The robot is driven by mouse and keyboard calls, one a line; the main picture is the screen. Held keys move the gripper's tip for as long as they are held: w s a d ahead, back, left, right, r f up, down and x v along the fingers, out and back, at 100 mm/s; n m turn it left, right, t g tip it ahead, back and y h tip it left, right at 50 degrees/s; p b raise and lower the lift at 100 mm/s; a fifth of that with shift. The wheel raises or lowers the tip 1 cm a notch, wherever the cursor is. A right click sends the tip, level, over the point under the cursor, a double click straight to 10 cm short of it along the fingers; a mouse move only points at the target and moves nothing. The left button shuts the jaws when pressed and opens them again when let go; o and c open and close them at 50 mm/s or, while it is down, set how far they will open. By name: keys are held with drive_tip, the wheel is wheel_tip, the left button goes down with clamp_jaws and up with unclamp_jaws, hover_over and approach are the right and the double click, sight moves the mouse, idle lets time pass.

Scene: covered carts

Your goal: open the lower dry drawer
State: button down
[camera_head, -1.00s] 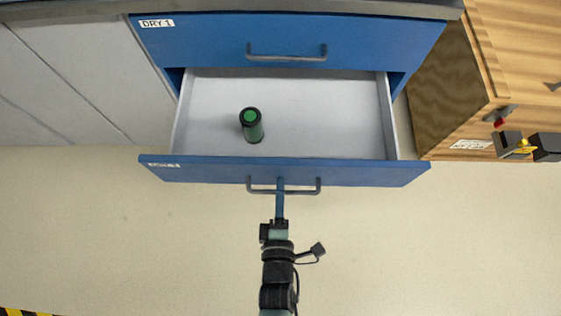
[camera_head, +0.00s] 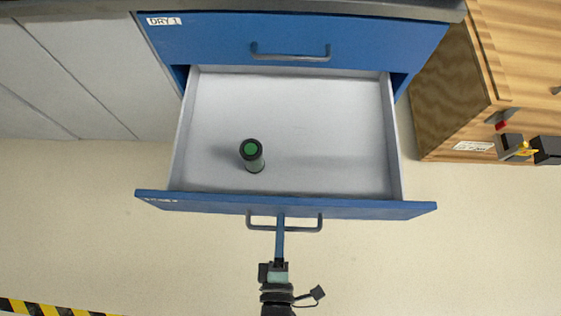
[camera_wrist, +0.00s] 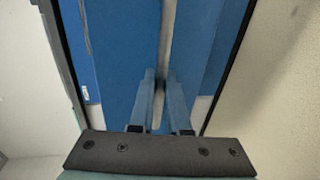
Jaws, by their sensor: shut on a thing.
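The lower dry drawer (camera_head: 330,208) is blue with a pale grey inside and stands pulled well out below the drawer labelled DRY 1 (camera_head: 215,40), which is closed. My gripper (camera_head: 280,225) is shut on the lower drawer's grey bar handle (camera_head: 305,225), near its middle. In the wrist view my two blue fingers (camera_wrist: 163,85) close around the handle bar (camera_wrist: 168,35), with the blue drawer front (camera_wrist: 115,60) behind it. A dark cylinder with a green top (camera_head: 251,150) stands inside the open drawer, left of its middle.
A wooden cabinet (camera_head: 450,110) stands at the right, with a dark and yellow fitting (camera_head: 520,150) on its front. Grey panels (camera_head: 90,70) are at the left. The pale floor in front is clear, with a yellow and black stripe (camera_head: 45,308) at the lower left.

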drive_tip(key=c, duration=1.2)
unclamp_jaws()
drive_tip(key=shift+o, duration=0.2)
drive_tip(key=p+v, duration=0.2)
drive_tip(key=v, duration=1.1)
